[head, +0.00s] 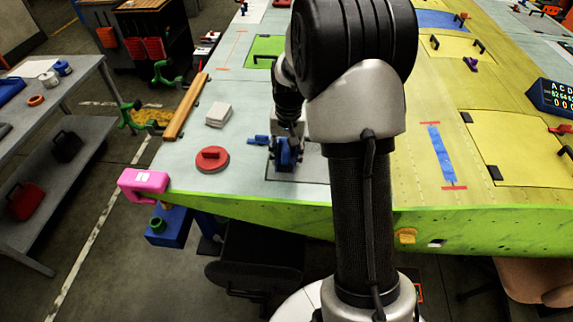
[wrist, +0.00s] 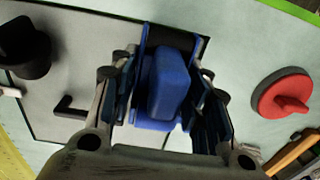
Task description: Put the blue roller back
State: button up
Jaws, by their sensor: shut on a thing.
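The blue roller (wrist: 170,85) sits between the two fingers of my gripper (wrist: 168,100) in the wrist view. The fingers are shut on it from both sides. In the head view, the blue roller (head: 288,160) shows low over the grey panel at the wing's near edge, below my gripper (head: 286,143). A small blue piece (head: 257,140) shows just left of the fingers; I cannot tell whether it belongs to the roller. Whether the roller touches the surface is unclear. My arm hides the area to the right.
A red round block with a handle (head: 212,158) lies left of my gripper; it shows at right in the wrist view (wrist: 290,95). White pads (head: 218,115), a wooden bar (head: 186,105) and a pink clamp (head: 143,184) are further left. A black knob (wrist: 22,50) stands in the wrist view.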

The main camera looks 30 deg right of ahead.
aim_at(286, 164)
jog(key=shift+f+b, duration=0.3)
jog(key=shift+f, duration=1.75)
jog(key=shift+f, duration=0.15)
jog(key=o, duration=1)
